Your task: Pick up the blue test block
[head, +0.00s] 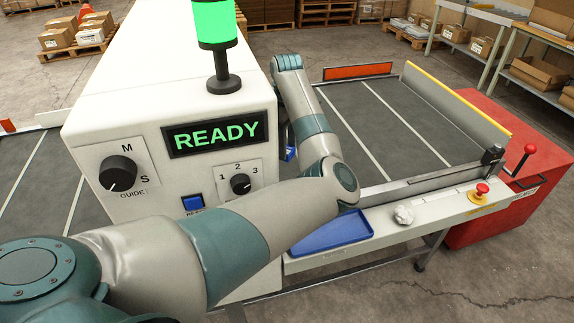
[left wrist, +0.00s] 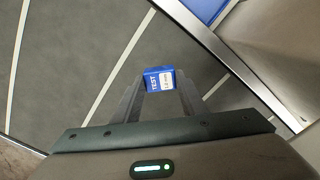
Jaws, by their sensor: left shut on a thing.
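The blue test block (left wrist: 158,79), with "TEST" lettering and a white label, sits between the fingertips of my left gripper (left wrist: 161,88) in the left wrist view. The gripper is shut on it, over the dark conveyor belt (left wrist: 75,70). I cannot tell the gap between block and belt. In the head view my left arm reaches across the front of the white machine (head: 110,85), and its fingers are hidden. A small blue patch (head: 290,153) shows between machine and arm; I cannot tell what it is. My right gripper is not in view.
A blue tray (head: 330,233) and a crumpled pale lump (head: 403,215) lie on the front ledge. A red stop button (head: 482,189) and a red cabinet (head: 510,205) are at right. A yellow-topped side guard (head: 455,105) bounds the belt. The machine's display reads READY (head: 216,134).

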